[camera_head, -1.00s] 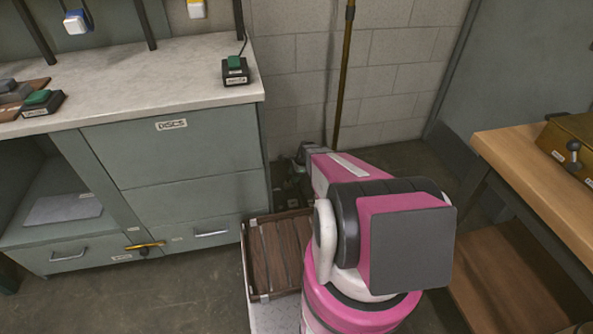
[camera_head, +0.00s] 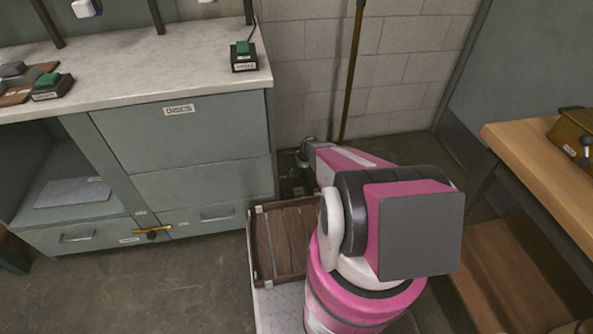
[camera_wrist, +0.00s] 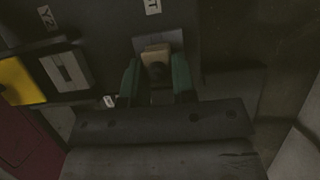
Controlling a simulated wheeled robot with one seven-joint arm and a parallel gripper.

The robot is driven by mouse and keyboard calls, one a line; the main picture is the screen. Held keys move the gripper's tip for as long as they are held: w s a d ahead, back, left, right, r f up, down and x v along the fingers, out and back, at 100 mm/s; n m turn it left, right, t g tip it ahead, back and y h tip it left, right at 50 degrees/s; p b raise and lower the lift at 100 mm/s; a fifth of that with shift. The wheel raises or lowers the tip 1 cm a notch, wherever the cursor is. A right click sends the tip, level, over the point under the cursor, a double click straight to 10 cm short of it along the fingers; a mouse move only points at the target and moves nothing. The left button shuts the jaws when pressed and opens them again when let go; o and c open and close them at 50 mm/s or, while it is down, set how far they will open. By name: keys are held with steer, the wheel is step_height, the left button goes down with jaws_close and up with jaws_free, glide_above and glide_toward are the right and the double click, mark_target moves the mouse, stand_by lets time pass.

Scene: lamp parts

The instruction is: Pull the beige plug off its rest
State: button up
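In the wrist view, the beige plug (camera_wrist: 156,60) sits against a grey plate (camera_wrist: 174,39) on a dark panel. My gripper (camera_wrist: 156,77) has green fingers, one on each side of the plug. The fingers stand very close to its sides; the dim light hides whether they press on it.
Left of the plug, the wrist view shows a light grey block (camera_wrist: 66,71) and a yellow part (camera_wrist: 20,82). In the head view, a grey cabinet (camera_head: 180,140) stands left of my arm and a wooden bench (camera_head: 545,165) right. A pole (camera_head: 352,75) leans against the wall.

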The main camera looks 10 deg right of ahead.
jaws_close()
steer(key=shift+r, duration=1)
steer(key=shift+r, duration=0.65)
steer(key=shift+r, duration=0.1)
steer(key=shift+r, duration=1.9)
steer(key=shift+s, duration=0.2)
